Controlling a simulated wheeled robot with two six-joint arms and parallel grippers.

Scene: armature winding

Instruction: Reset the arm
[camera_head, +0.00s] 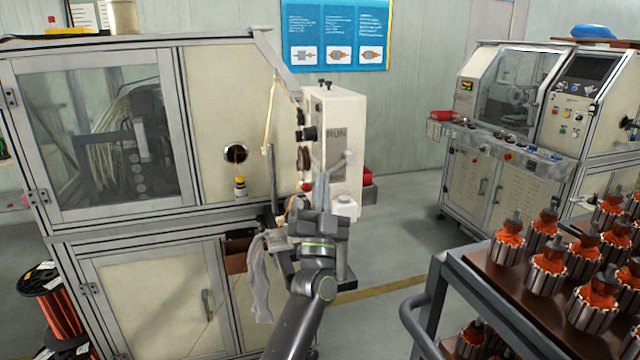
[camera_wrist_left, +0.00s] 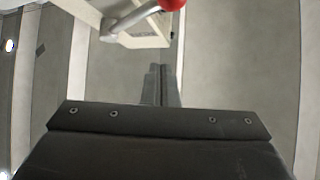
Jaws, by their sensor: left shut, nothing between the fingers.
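My left arm (camera_head: 300,318) comes up from the bottom middle in the head view. My left gripper (camera_head: 324,170) points away from me in front of the white box marked RUN (camera_head: 343,112) of the winding machine. Its fingers are together with nothing between them. In the left wrist view the closed fingers (camera_wrist_left: 161,72) stand out over grey floor. A grey lever (camera_wrist_left: 128,19) with a red ball knob (camera_wrist_left: 171,4) shows at the top of that view, apart from the fingers. My right gripper is not in view.
The winding machine cabinet (camera_head: 217,110) fills the left side, with a grey cloth (camera_head: 258,283) hanging at its front. A cart (camera_head: 452,278) with several orange-wound armatures (camera_head: 548,268) stands at the lower right. Another machine (camera_head: 500,170) stands behind. Floor between is clear.

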